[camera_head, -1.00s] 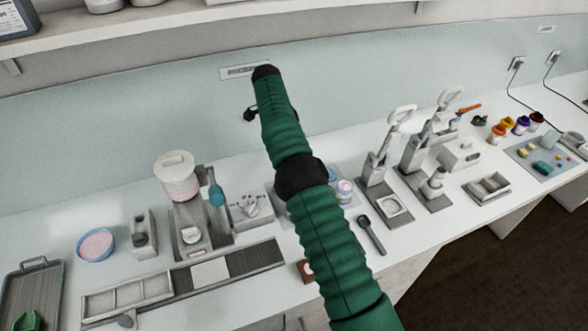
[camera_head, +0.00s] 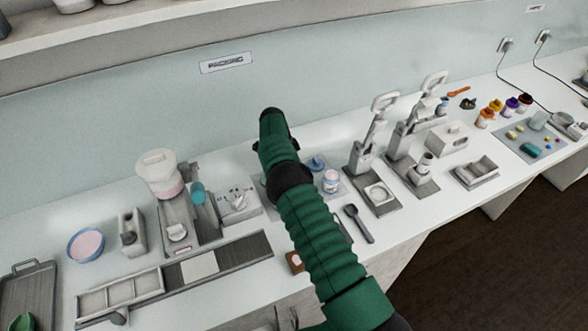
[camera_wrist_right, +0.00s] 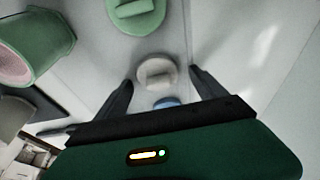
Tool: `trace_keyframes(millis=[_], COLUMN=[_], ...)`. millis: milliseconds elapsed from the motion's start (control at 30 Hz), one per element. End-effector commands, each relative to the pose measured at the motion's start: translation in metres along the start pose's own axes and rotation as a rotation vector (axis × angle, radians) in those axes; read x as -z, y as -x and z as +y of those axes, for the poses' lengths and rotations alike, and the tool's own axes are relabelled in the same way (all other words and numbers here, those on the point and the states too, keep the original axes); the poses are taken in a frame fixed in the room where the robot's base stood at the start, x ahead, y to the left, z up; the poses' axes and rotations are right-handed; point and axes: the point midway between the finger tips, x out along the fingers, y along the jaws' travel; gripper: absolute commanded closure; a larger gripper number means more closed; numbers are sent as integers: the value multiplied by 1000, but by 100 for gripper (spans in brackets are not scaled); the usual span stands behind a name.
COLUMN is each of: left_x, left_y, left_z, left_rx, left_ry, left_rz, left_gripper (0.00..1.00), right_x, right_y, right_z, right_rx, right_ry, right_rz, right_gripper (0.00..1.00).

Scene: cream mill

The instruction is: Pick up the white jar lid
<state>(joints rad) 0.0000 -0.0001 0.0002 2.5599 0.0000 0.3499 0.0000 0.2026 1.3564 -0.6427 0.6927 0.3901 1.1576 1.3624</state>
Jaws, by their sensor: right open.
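In the right wrist view a round white lid (camera_wrist_right: 157,70) with a raised grip lies on the pale surface. My right gripper (camera_wrist_right: 161,77) is open, its two dark fingers apart on either side of the lid in the picture. I cannot tell how far above it they are. In the head view my green-sleeved right arm reaches over the bench; it hides the lid and most of the gripper. My left gripper is not in view.
In the right wrist view a green lid (camera_wrist_right: 137,12) lies beyond the white one, a green jar (camera_wrist_right: 30,48) with pink contents is left, and a blue thing (camera_wrist_right: 167,102) shows nearer the gripper. In the head view lever presses (camera_head: 376,150) stand right of my arm.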

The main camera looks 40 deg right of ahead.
Motion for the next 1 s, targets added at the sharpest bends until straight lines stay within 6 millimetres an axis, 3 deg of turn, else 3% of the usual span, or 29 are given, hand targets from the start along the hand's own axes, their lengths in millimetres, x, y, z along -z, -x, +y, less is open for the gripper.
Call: trace_keyframes(millis=[167,633,867,1000], left_x=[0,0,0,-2], left_y=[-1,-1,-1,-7], left_z=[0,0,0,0], left_rx=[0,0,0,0], left_ry=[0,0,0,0], left_rz=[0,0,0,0], left_gripper=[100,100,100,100], right_x=[-2,0,0,4], right_y=[0,0,0,16], right_z=[0,0,0,-1], right_rx=[1,1,0,3], right_ry=[1,1,0,-1], right_rz=[2,0,1,1], right_gripper=[19,80,81,81])
